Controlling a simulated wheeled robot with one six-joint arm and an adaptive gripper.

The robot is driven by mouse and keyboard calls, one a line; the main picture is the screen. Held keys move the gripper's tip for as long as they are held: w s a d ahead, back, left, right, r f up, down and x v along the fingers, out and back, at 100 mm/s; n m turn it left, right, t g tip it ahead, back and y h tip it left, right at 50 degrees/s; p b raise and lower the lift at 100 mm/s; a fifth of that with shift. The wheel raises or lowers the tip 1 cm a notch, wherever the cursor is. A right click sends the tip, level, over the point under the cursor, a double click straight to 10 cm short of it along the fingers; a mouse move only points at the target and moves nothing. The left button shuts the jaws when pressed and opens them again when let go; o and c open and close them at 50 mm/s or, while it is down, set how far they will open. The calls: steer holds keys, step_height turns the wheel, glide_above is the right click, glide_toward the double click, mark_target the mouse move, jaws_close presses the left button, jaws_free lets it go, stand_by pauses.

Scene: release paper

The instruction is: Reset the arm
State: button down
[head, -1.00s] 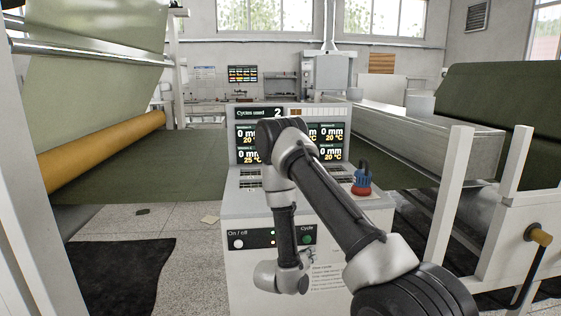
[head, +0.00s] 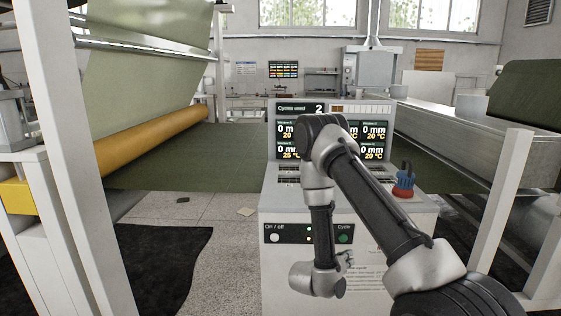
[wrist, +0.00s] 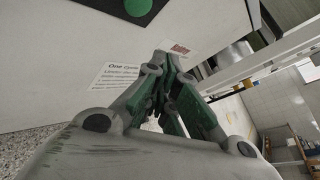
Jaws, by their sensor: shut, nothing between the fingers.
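My gripper (head: 347,258) is small and partly hidden behind my wrist in the head view, low in front of the control cabinet's front panel (head: 370,280). In the wrist view my gripper (wrist: 168,62) has its green-padded fingers drawn together at the tips, with nothing between them. My arm is bent at the elbow, with the forearm hanging down before the cabinet. The cabinet's green Cycle button (head: 343,239) is just above the gripper in the head view. A green round button (wrist: 138,6) shows at the top of the wrist view.
The white On/off button (head: 275,238) is left of the arm. A red and blue knob (head: 404,185) stands on the cabinet's right side. White frame posts (head: 500,200) stand at right and left. A yellow roller (head: 170,143) and green sheet lie behind.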

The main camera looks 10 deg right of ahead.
steer(key=s+d+m+g+h, duration=0.2)
steer(key=s+d+m+g, duration=0.3)
steer(key=s, duration=0.2)
steer(key=s+d+r+m+g+y, duration=0.2)
steer(key=s+r+m+g, duration=0.7)
steer(key=r, duration=0.3)
steer(key=s+a+r+m+t+y, duration=0.3)
steer(key=s+a+r+m+y, duration=0.1)
steer(key=r, duration=0.4)
steer(key=s+a+r+m+t+y, duration=0.4)
steer(key=r+m, duration=0.2)
steer(key=r, duration=0.2)
steer(key=s+a+r+m+t+y, duration=0.3)
steer(key=s+a+r+m+y, duration=0.1)
steer(key=r, duration=0.4)
steer(key=shift+a+r+m+t+y, duration=0.35)
steer(key=shift+a+m+t, duration=0.1)
steer(key=shift+m, duration=0.35)
stand_by(2.9)
